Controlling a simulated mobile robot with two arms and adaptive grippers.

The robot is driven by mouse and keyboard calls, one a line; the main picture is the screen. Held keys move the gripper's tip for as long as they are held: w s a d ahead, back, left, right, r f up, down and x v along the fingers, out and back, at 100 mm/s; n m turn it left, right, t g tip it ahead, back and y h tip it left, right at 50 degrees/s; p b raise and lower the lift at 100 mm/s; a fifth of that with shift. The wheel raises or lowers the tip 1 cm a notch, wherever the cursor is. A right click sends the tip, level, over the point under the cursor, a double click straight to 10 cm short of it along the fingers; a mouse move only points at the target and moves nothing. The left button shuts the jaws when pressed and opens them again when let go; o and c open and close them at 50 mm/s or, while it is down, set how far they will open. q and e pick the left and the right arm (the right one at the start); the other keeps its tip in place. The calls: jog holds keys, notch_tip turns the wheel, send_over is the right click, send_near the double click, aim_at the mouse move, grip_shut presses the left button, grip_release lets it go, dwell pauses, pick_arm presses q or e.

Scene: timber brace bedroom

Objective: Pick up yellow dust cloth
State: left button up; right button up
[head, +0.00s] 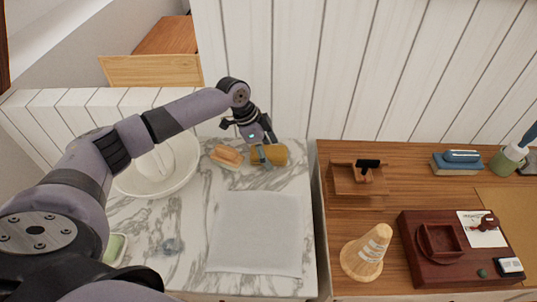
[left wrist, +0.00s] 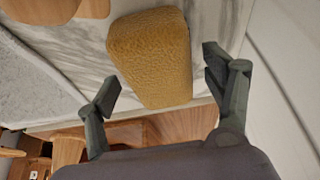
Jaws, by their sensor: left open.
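The yellow dust cloth (head: 281,154) is a thick, mustard-coloured folded block. It lies on the white marble top near the back wall. In the left wrist view the cloth (left wrist: 152,55) fills the upper middle and looks textured. My left gripper (head: 262,152) is over the cloth's left part in the head view and hides some of it. In the left wrist view the open fingers (left wrist: 162,78) stand to either side of the cloth's near end, with a gap on each side. Nothing is held. My right gripper is not in view.
A brown-and-cream item (head: 227,155) lies just left of the cloth. A white basin (head: 187,178) stands farther left. A pale grey sheet (head: 256,232) lies flat in front. The panelled wall (head: 290,70) is close behind. A wooden top (head: 335,230) with several objects adjoins at right.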

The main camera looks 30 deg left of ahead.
aim_at(269, 150)
pick_arm(q)
jog(key=shift+f, duration=0.25)
dwell(0.4)
jog(key=shift+c, duration=0.6)
jog(key=c, duration=1.2)
jog(key=shift+o, duration=0.2)
notch_tip(269, 150, up, 21)
jog(key=shift+f+b, duration=0.2)
jog(key=shift+b, duration=0.15)
